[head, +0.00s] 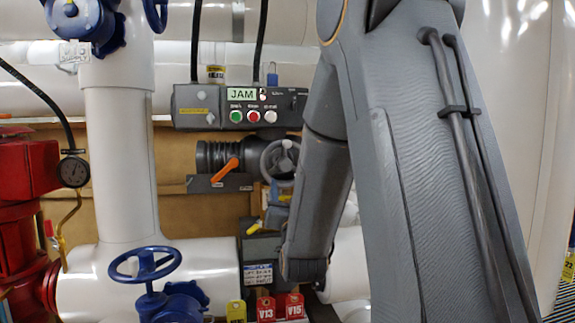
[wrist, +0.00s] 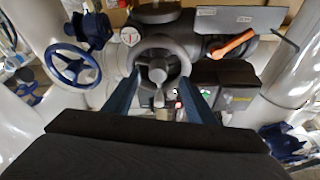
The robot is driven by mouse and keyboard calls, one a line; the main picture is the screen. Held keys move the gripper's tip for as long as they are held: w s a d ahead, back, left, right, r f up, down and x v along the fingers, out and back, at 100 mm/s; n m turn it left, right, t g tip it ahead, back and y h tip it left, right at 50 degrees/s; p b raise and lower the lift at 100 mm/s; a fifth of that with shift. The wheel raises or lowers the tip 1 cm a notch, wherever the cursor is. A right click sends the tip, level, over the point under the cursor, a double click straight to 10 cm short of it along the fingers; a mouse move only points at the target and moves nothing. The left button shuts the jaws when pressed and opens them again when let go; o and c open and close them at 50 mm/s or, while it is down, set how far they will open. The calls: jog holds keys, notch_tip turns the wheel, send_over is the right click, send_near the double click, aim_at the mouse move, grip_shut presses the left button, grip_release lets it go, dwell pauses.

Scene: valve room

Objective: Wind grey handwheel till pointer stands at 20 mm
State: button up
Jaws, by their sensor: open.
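The grey handwheel (head: 281,160) stands to the right of a ribbed dark cylinder in the head view, partly covered by my arm. In the wrist view the grey handwheel (wrist: 183,64) faces me with its hub and spokes near the middle. My gripper (wrist: 159,78) is open, its two blue fingers reaching toward the left and right of the wheel. I cannot tell whether they touch the rim.
An orange lever (head: 225,170) is left of the wheel. A control box (head: 240,107) labelled JAM, with green, red and white buttons, hangs above. A blue handwheel (head: 146,264) and a white pipe (head: 120,165) stand at left. Red and yellow tags (head: 266,307) hang below.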

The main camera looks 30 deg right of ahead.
aim_at(286, 167)
jog(key=shift+t+h, duration=0.3)
jog(key=shift+s+r+p+x, duration=0.15)
jog(key=shift+p+x, duration=0.4)
jog(key=shift+x, duration=0.8)
jog(key=shift+s+r+p+x, duration=0.1)
jog(key=shift+r+p+x, duration=0.3)
jog(key=shift+x, duration=0.9)
jog(key=shift+s+r+p+x, duration=0.1)
jog(key=shift+p+x, duration=0.6)
jog(key=shift+x, duration=0.65)
jog(key=shift+d, duration=0.15)
grip_shut()
